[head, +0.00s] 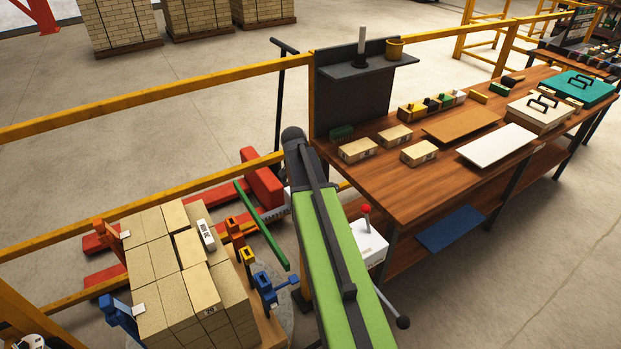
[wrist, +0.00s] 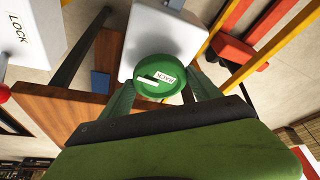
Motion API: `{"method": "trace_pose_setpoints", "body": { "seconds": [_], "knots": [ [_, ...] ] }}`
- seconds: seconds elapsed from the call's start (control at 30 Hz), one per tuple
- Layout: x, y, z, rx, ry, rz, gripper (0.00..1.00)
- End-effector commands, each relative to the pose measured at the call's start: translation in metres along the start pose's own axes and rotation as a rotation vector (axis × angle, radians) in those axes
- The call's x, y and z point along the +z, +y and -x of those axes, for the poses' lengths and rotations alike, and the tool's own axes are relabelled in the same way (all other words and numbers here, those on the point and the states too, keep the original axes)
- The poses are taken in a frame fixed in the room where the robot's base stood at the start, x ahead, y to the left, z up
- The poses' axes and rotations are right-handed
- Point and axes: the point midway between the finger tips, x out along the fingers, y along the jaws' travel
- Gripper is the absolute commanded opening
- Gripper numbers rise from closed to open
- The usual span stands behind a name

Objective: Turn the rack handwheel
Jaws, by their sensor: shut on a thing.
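In the wrist view the rack handwheel is a round green disc (wrist: 150,68) with a white label, upside down and tilted, that seems to read RACK. It sits in front of a white box (wrist: 165,35). My gripper (wrist: 160,85) has one green finger on each side of the disc and is shut on its rim. The lower part of the rim is close to the dark edge of my gripper. In the head view my green arm hides the handwheel and my fingers.
A white box with LOCK on it (wrist: 20,35) is at the left in the wrist view. In the head view a white box with a red-knobbed lever (head: 368,243) stands right of my arm.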

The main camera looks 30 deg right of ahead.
Motion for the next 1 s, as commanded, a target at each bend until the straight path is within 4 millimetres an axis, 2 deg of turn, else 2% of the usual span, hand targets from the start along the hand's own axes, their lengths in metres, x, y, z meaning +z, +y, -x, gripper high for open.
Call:
{"method": "trace_pose_setpoints", "body": {
  "seconds": [1.0],
  "knots": [
    [-0.0059,-0.0042,-0.0026,0.373,0.001,-0.895,0.31]
  ]
}}
